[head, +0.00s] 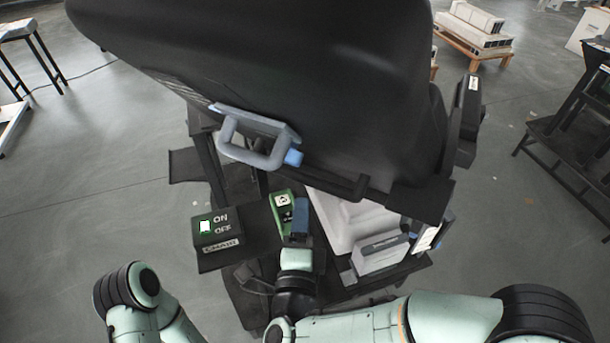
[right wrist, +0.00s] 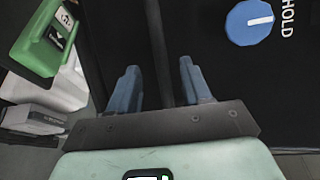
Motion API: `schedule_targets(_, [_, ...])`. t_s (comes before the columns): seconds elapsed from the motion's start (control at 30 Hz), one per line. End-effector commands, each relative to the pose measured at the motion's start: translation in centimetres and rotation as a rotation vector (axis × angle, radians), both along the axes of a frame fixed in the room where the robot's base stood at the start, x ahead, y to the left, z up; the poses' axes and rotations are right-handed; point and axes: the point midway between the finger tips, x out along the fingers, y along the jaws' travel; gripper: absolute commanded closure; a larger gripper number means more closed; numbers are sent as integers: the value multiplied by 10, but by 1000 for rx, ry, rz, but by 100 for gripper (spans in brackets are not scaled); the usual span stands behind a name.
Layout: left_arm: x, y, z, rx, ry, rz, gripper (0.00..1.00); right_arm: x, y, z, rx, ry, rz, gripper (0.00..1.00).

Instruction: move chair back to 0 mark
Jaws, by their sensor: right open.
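The large black chair (head: 280,70) fills the top middle of the head view. A grey handle (head: 252,140) with a blue end is on its side facing me. My right gripper (head: 300,222) points in below the chair, beside a green device. In the right wrist view its blue fingers (right wrist: 161,85) are apart with nothing between them. A blue knob (right wrist: 249,22) with a white line, marked HOLD, is ahead and right, apart from the fingers. No 0 mark is readable. My left gripper is out of view.
The green device (head: 283,210) stands left of my right gripper; it also shows in the right wrist view (right wrist: 42,40). A white and grey unit (head: 378,250) is to the right. A black table (head: 575,130) stands far right. Open grey floor lies left.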

Motion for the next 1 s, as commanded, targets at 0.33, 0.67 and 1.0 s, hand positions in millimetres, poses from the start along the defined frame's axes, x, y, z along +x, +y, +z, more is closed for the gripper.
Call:
schedule_targets(0.33, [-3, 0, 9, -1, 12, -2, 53, 72, -7, 4, -2, 2, -3, 52])
schedule_targets(0.67, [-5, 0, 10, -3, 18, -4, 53, 96, -8, 4, -3, 2, 1, 52])
schedule_targets(1.0, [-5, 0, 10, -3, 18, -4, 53, 97, -8, 4, -3, 2, 1, 87])
